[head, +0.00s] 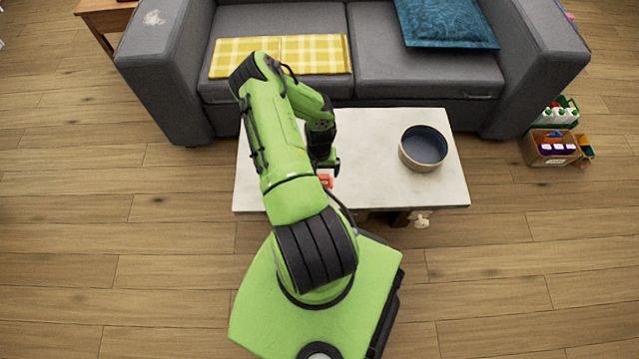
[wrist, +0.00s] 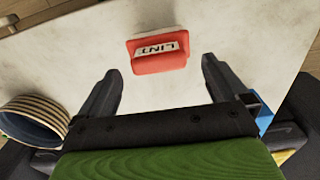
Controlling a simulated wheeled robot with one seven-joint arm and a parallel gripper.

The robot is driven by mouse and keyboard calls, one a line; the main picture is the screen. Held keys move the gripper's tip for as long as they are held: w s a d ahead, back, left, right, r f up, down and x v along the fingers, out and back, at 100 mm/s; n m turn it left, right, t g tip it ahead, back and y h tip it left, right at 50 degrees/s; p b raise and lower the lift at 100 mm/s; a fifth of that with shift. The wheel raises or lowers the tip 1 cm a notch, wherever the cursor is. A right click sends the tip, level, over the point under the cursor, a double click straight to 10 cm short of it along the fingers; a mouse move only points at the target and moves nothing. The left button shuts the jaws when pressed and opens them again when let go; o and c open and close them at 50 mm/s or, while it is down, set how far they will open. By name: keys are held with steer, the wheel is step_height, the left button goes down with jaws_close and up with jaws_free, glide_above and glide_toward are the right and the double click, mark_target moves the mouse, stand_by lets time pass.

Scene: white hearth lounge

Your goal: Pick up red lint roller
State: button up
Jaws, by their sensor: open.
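The red lint roller (wrist: 158,52), with a "LINT" label, lies on the white tabletop in the wrist view. In the head view only a small red part of it (head: 326,181) shows beside my arm, near the table's front edge. My gripper (wrist: 160,85) is open, with its two dark fingers apart and nothing between them. In the wrist view the roller lies just beyond the fingertips, about centred between them. In the head view my gripper (head: 328,168) is over the table, mostly hidden by the arm, so its exact height is unclear.
A round bowl (head: 423,148) with a dark blue inside stands on the right of the white table (head: 372,150). A grey sofa (head: 420,75) stands behind, with a yellow checked cloth (head: 300,56) and a blue cushion (head: 445,22). Boxes (head: 552,148) stand on the floor at right.

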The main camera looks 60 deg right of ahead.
mark_target(320, 177)
step_height(320, 177, down, 4)
steer(key=shift+f+b, duration=0.1)
steer(key=shift+b, duration=0.5)
steer(key=shift+s, duration=0.1)
steer(key=c, duration=1)
step_height(320, 177, up, 10)
steer(key=p, duration=0.3)
steer(key=shift+r, duration=0.2)
